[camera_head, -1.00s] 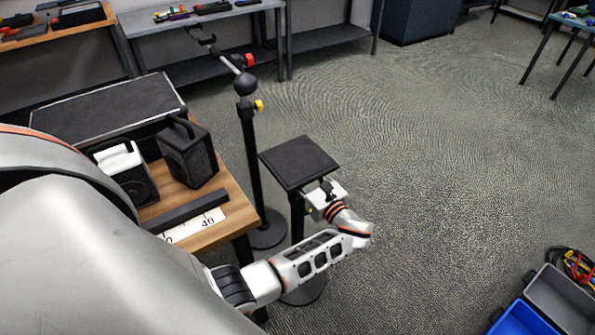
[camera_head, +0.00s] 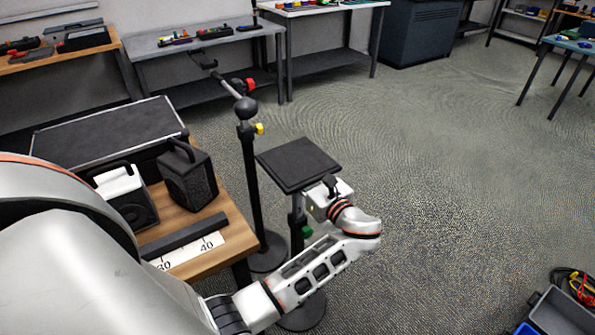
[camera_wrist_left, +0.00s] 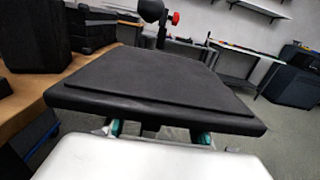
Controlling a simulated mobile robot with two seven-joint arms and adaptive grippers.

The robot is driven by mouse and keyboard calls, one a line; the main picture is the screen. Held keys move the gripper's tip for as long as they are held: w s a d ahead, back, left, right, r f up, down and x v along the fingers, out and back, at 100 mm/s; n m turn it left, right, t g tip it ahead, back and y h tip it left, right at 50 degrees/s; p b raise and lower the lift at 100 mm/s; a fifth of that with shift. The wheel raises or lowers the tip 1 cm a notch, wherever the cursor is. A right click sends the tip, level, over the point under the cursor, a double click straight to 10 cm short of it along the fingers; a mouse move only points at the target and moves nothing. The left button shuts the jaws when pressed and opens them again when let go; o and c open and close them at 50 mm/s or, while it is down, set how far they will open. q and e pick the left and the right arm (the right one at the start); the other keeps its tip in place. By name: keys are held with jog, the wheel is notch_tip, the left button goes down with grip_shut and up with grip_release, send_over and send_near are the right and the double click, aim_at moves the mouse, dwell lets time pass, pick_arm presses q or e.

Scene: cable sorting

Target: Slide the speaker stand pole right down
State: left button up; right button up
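The speaker stand has a square black top plate (camera_head: 297,163), a dark upright pole (camera_head: 297,208) and a green knob (camera_head: 306,232) on the pole. Its round base is partly hidden behind my arm. My left gripper (camera_head: 318,198) is just under the plate's right edge, beside the upper pole. In the left wrist view the plate (camera_wrist_left: 150,85) fills the middle. Below its near edge, the teal fingertips (camera_wrist_left: 160,134) are spread apart, with a dark bit of pole between them. Whether they touch the plate is hidden. My right gripper is out of view.
A taller stand (camera_head: 250,180) with a yellow knob and a red knob is close behind the plate. A wooden table (camera_head: 185,222) with speakers and a ruler strip is at left. A grey bin (camera_head: 560,315) is at lower right.

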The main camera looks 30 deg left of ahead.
pick_arm(q)
jog(key=shift+r, duration=0.25)
